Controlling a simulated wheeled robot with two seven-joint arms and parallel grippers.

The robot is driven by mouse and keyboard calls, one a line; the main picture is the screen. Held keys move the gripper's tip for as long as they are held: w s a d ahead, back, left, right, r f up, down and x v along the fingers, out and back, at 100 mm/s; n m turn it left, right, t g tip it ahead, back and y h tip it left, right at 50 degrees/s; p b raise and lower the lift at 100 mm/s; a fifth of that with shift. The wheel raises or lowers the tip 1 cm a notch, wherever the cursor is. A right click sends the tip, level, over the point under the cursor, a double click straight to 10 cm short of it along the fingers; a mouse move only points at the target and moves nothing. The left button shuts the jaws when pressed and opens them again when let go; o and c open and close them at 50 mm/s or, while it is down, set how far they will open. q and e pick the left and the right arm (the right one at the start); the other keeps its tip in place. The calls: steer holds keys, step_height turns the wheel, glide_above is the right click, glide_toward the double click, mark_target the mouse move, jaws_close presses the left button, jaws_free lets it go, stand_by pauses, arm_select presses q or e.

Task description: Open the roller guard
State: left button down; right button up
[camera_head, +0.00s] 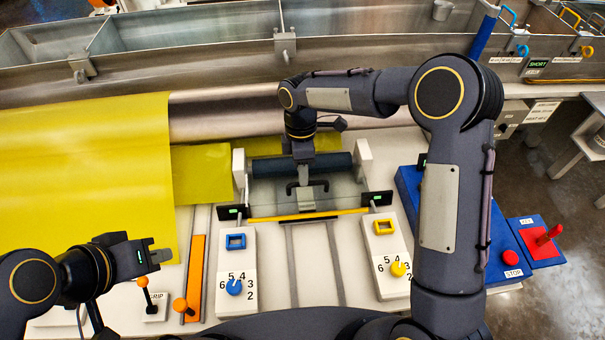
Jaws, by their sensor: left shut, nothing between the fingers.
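The roller guard (345,191) is a clear panel with a yellow front edge, lying low in front of the dark blue roller (342,162). A black bar handle (322,184) is at its middle. My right gripper (305,198) points down from above, its grey fingertips at the handle's middle. They overlap the handle in the picture; whether they are closed around it cannot be made out. My arm hides part of the roller. My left gripper (160,256) is shut and empty at the lower left, well away from the guard.
Panels with a blue knob (234,287) and a yellow knob (398,269) flank the guard's front. Left are an orange-topped lever (179,305) and yellow sheet (80,180). A red stop button (510,257) is at right. Metal troughs (190,30) run behind.

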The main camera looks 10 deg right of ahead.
mark_target(307, 189)
steer(key=shift+s+f, duration=0.25)
steer(key=shift+f, duration=0.95)
jaws_close()
